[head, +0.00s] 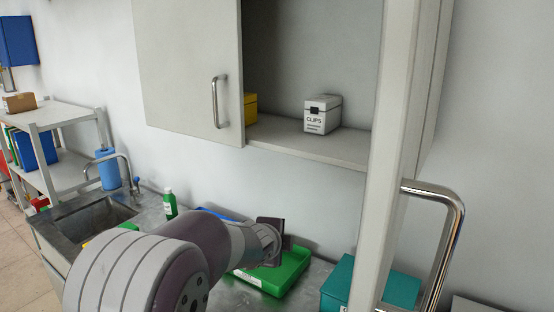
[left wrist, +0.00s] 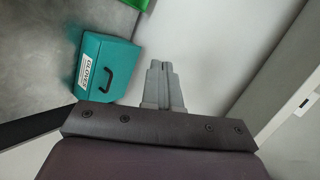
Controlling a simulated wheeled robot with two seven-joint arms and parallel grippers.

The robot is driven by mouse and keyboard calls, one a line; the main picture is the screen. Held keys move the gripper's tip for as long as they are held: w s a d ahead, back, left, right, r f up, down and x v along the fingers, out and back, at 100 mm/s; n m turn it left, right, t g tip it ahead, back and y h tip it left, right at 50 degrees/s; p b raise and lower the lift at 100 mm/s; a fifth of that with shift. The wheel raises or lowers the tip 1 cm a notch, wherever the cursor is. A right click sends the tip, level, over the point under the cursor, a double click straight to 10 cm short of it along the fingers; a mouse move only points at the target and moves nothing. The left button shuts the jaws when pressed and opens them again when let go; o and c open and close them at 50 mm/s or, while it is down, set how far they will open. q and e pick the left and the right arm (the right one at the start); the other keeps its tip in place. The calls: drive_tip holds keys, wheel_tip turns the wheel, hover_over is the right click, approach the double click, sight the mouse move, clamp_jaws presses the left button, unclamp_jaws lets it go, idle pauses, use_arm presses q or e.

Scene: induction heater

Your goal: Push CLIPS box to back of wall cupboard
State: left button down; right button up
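The CLIPS box (head: 322,117) is white with a dark label patch. It stands upright on the wall cupboard's (head: 345,153) shelf, near the front edge in the head view. The cupboard's right half is open. My left arm reaches in from the lower left, with its wrist over the counter, below the cupboard and apart from the box. In the left wrist view my left gripper (left wrist: 163,68) has its fingers together with nothing between them. The box is not in that view. My right gripper is in neither view.
A yellow box (head: 250,108) is partly hidden behind the cupboard's left door (head: 188,62). The open right door (head: 396,150) stands out edge-on, with a metal handle (head: 459,225). Below are a green tray (head: 287,278) and a teal GLOVES box (left wrist: 108,68). A sink (head: 95,220) is at left.

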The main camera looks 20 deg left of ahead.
use_arm(q)
drive_tip(key=s+d+f+n+g, duration=0.2)
drive_tip(key=s+f+n, duration=0.3)
drive_tip(key=s, duration=0.3)
drive_tip(key=s+d+f+n+g+h, duration=0.1)
drive_tip(key=s+d+f+n+g, duration=0.2)
drive_tip(key=s, duration=0.5)
drive_tip(key=s+d+f+n+g, duration=0.3)
drive_tip(key=s+f+n+g, duration=0.1)
drive_tip(key=s+f+n, duration=0.3)
drive_tip(key=shift+s+d+f+g+h, duration=0.3)
drive_tip(key=shift+s+f+g, duration=0.15)
drive_tip(key=shift+f, duration=0.3)
